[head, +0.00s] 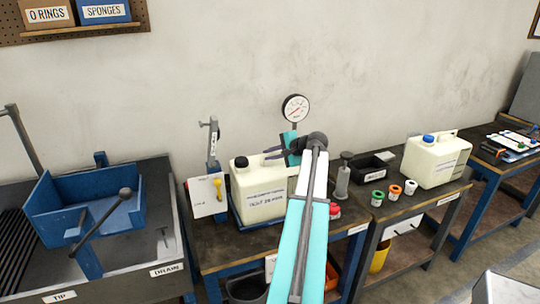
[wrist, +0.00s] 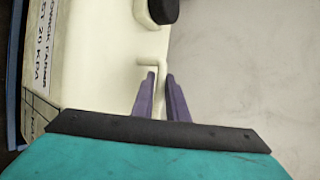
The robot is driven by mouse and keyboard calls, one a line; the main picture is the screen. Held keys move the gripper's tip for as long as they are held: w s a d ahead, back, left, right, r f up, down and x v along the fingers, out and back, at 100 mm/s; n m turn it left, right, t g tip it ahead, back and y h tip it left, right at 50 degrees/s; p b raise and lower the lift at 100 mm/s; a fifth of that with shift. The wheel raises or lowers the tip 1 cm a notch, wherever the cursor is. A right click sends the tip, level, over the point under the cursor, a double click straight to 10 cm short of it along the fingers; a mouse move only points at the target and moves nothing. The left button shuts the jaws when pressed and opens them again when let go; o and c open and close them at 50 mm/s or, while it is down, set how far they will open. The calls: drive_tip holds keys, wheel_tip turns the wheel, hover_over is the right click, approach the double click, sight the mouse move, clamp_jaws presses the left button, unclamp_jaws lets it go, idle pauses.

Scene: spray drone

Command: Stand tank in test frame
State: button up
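The cream tank (head: 262,191) with a black cap and a printed label stands upright on the left workbench, above a blue base (head: 235,215). I cannot tell if it bears fully on that base. My gripper (head: 276,152) reaches in from the right at the tank's top. In the wrist view the purple fingertips (wrist: 160,75) are close together, one on each side of the tank's thin handle, and look shut on it. The tank (wrist: 95,65) fills the left of that view. My arm hides the tank's right side in the head view.
A pressure gauge (head: 295,108) stands behind the tank, and a white tag board (head: 208,197) is to its left. A second cream tank (head: 436,160) with a blue cap is on the right bench. A grey pump (head: 343,177) and coloured caps lie between.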

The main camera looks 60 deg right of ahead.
drive_tip(key=o, duration=0.3)
drive_tip(key=shift+r, duration=0.1)
drive_tip(key=shift+s, duration=0.1)
drive_tip(key=b+v, duration=0.2)
drive_tip(key=v, duration=1)
idle(0.6)
